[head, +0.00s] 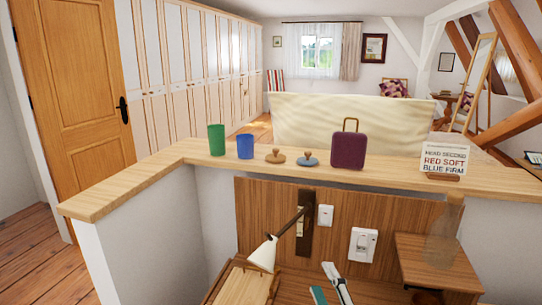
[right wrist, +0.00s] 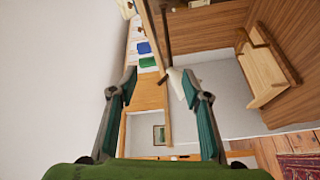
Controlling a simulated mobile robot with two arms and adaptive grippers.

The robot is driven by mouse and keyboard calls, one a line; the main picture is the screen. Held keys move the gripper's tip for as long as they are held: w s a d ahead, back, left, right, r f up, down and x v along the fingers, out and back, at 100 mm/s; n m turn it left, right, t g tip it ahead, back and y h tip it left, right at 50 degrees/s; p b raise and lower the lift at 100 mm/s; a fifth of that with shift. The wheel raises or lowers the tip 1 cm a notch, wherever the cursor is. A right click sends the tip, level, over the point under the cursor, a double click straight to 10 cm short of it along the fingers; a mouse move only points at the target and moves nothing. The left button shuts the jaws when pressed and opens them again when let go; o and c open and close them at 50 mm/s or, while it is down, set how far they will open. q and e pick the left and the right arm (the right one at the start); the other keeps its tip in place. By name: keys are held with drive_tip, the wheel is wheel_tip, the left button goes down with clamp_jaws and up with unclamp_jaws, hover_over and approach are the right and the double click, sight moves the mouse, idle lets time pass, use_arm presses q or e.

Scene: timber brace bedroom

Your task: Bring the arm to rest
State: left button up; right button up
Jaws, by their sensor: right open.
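My right gripper (head: 320,278) shows at the bottom edge of the head view, in front of the wood panel and right of the lamp. In the right wrist view its two fingers (right wrist: 157,85) with teal pads stand wide apart, with nothing held between them. The green cup (head: 216,139) and blue cup (head: 245,146) stand upright on the ledge, apart from the gripper. They also show beyond the fingers in the right wrist view, green (right wrist: 148,62) and blue (right wrist: 144,47). My left gripper is not in view.
The wooden ledge (head: 130,187) also bears two knobbed discs, brown (head: 275,156) and blue (head: 308,159), a purple case (head: 348,149) and a lettered card (head: 444,158). A lamp (head: 262,253) juts from the panel near the gripper. A small wooden shelf (head: 435,262) is at the right.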

drive_tip(key=s+d+f+m+g+h, duration=0.45)
drive_tip(key=d+f+m, duration=0.2)
drive_tip(key=f, duration=0.35)
drive_tip(key=s+d+f+m+g, duration=0.1)
drive_tip(key=s+f+m+g, duration=0.5)
drive_tip(key=s, duration=0.7)
drive_tip(key=s+d+f+m+g, duration=0.1)
drive_tip(key=s+f+m+g, duration=0.25)
drive_tip(key=s+f, duration=0.65)
drive_tip(key=s+f+n+g, duration=0.1)
drive_tip(key=s+f+g, duration=0.15)
drive_tip(key=f, duration=2.15)
drive_tip(key=s+d+f, duration=0.3)
drive_tip(key=s+f, duration=1.2)
drive_tip(key=s, duration=0.3)
drive_tip(key=shift+f+g+y+p, duration=0.2)
drive_tip(key=shift+g+y+p, duration=0.15)
drive_tip(key=shift+p, duration=0.1)
drive_tip(key=shift+d, duration=0.1)
